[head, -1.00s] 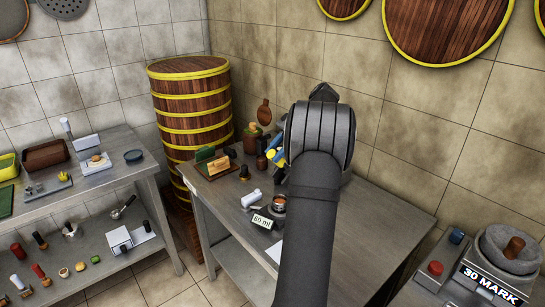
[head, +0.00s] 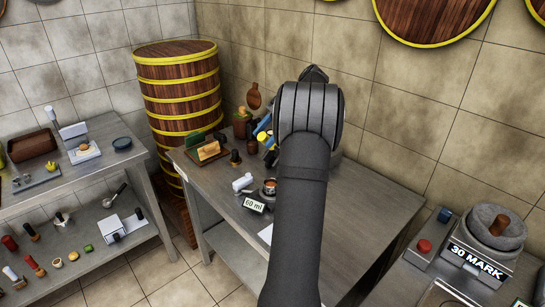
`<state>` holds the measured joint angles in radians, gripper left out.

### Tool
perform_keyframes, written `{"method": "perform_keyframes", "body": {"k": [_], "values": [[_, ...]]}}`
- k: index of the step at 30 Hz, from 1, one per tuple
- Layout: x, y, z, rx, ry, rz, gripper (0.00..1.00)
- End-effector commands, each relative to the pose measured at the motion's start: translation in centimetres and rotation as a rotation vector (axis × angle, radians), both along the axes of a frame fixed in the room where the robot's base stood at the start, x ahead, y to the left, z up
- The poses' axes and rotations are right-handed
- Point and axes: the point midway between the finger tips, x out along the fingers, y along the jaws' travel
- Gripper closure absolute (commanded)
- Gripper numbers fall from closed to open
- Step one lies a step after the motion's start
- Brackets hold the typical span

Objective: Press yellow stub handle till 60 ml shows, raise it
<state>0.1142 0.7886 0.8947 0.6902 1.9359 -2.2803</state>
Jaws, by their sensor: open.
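My dark arm fills the middle of the head view, and its thick wrist joint hides what lies behind it. My gripper is hidden there. A small yellow part (head: 264,137) beside blue pieces shows just left of the wrist, partly covered; I cannot tell for certain whether it is the stub handle. A white tag reading "60 ml" (head: 254,204) stands on the grey table (head: 365,205). A small round metal cup (head: 269,187) with brown inside is behind the tag, next to a white cylindrical piece (head: 242,182).
A wooden tray with a green board (head: 209,150) and dark bottles stand at the table's back left. A tall yellow-banded steamer tower (head: 178,95) rises behind. A "30 MARK" machine (head: 478,263) is at right. The table's right part looks clear.

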Motion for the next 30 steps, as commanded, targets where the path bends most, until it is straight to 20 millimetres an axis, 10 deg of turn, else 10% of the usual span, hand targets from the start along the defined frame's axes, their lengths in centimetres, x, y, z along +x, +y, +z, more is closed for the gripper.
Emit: {"method": "perform_keyframes", "body": {"k": [30], "values": [[-5.3,5.3,-9.7,-0.463,-0.464,0.006,0.51]]}}
